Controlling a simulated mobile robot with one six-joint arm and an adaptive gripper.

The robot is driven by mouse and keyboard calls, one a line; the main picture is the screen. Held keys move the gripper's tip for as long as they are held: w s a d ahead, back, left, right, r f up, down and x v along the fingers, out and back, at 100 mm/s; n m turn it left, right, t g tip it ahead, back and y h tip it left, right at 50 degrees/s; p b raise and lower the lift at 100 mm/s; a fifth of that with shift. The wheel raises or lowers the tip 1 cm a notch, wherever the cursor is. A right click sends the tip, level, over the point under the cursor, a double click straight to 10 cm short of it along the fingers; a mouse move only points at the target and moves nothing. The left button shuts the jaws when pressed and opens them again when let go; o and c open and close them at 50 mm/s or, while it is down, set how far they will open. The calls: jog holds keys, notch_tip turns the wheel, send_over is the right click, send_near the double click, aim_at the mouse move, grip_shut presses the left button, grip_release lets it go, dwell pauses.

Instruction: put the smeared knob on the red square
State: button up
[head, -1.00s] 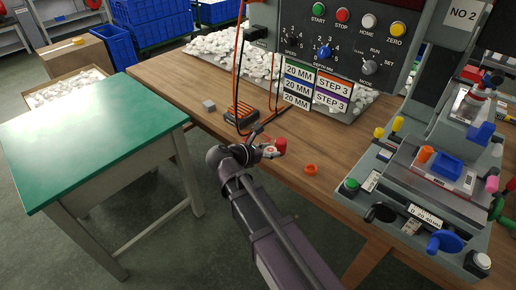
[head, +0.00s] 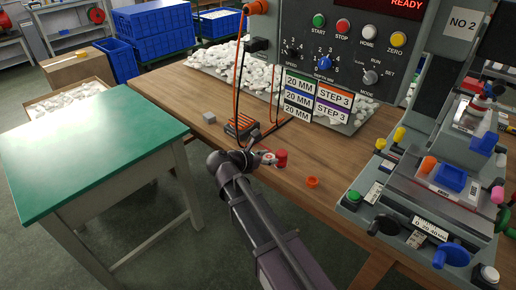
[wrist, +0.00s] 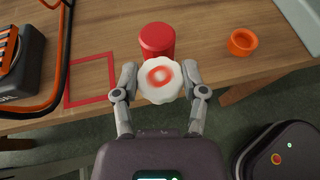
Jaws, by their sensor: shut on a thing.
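My gripper (wrist: 163,84) is shut on a white scalloped knob (wrist: 159,88) with a smeared orange-red ring on its top. The knob also shows small beside the red jar in the head view (head: 268,158). In the wrist view the red square (wrist: 90,80) is an outline on the wooden bench, left of my gripper and near the bench's front edge. Nothing stands inside the outline. I cannot make out the square in the head view.
A red jar (wrist: 157,38) stands just beyond the held knob; any gap is unclear. An orange ring-like cup (wrist: 242,42) is to the right. A dark box with orange slats (wrist: 12,55) and cables lie left of the square. The pad printer (head: 430,190) stands at right.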

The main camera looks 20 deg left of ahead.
send_over(256, 147)
jog(key=s+d, duration=0.1)
jog(key=s, duration=0.2)
jog(key=shift+w+d+f+b, duration=0.1)
jog(key=shift+w+f+b, duration=0.1)
jog(key=shift+f+b, duration=0.3)
jog(key=shift+f, duration=0.2)
jog(key=shift+f+b, duration=1.65)
jog(key=shift+b, duration=0.1)
jog(key=shift+f, duration=0.1)
jog(key=o, duration=0.8)
